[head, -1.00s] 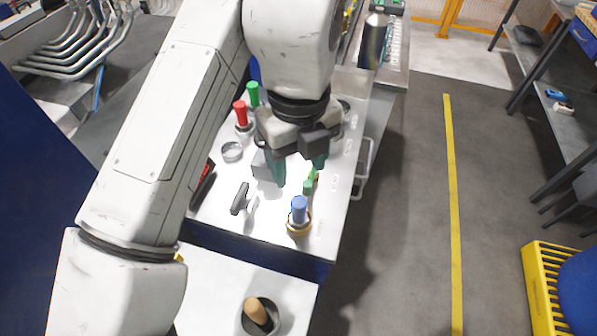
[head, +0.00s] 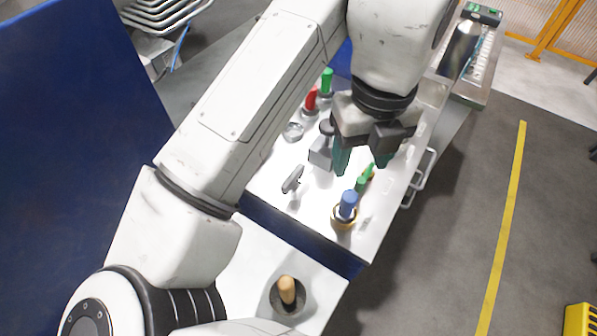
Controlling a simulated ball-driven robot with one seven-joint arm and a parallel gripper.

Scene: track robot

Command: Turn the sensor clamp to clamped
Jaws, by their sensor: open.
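My gripper (head: 362,160) is open and empty, pointing down above the right part of the white work surface (head: 322,217). A grey T-shaped handle (head: 292,179) stands on the surface, left of and nearer than my gripper. A grey block (head: 321,152) with a dark round knob (head: 327,127) is just left of the fingers, partly hidden by them. No label is readable, so I cannot tell which of these is the sensor clamp or how it is set. The fingers appear apart from both.
A blue handle (head: 348,203) in a yellow ring and a green piece (head: 362,184) stand close in front of my gripper. Red (head: 311,98) and green (head: 327,80) handles stand behind left. A wooden handle (head: 287,289) sits in a dark cup at the front.

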